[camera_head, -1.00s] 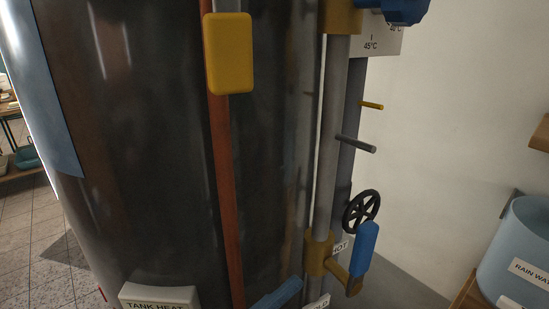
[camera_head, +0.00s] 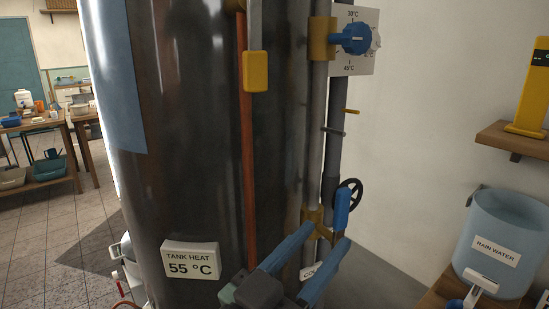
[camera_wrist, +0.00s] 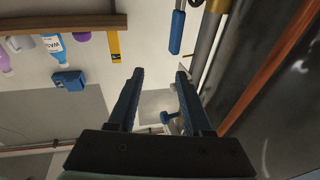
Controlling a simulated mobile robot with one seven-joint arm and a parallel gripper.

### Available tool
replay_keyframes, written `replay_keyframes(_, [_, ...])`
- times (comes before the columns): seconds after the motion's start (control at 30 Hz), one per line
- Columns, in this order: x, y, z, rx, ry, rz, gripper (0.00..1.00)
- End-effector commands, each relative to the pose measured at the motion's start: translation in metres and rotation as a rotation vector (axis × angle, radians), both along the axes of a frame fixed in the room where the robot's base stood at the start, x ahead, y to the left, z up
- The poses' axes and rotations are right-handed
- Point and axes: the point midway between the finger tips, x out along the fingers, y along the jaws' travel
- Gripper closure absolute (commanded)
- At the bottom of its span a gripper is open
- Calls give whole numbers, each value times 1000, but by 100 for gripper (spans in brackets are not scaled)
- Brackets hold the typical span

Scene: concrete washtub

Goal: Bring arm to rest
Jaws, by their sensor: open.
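My gripper (camera_head: 312,258) shows at the bottom of the head view, in front of the metal tank (camera_head: 185,130). Its two blue fingers are apart, with nothing seen between them. The wrist view also shows the fingers (camera_wrist: 157,75) spread and empty. A blue valve lever (camera_head: 342,208) stands just beyond the fingertips in the head view; whether they touch cannot be told. The lower pipe fittings are partly hidden behind the gripper.
A blue dial (camera_head: 356,39) is on the pipes beside the tank. A black handwheel (camera_head: 353,190) sits lower. A rain water bucket (camera_head: 500,235) stands at right below a wooden shelf (camera_head: 510,142). A table (camera_head: 66,122) is at far left, with open tiled floor before it.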

Motion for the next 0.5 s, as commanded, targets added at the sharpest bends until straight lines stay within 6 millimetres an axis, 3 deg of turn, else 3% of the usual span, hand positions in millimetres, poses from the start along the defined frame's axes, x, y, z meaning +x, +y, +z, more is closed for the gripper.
replay_keyframes(0.13, [15, 7, 56, 11, -80, 196, 50])
replay_keyframes(0.27, [10, 19, 114, -28, -196, 361, 50])
replay_keyframes(0.37, [-7, 29, 161, -82, -310, 469, 50])
replay_keyframes(0.5, [-44, 40, 220, -172, -483, 586, 50])
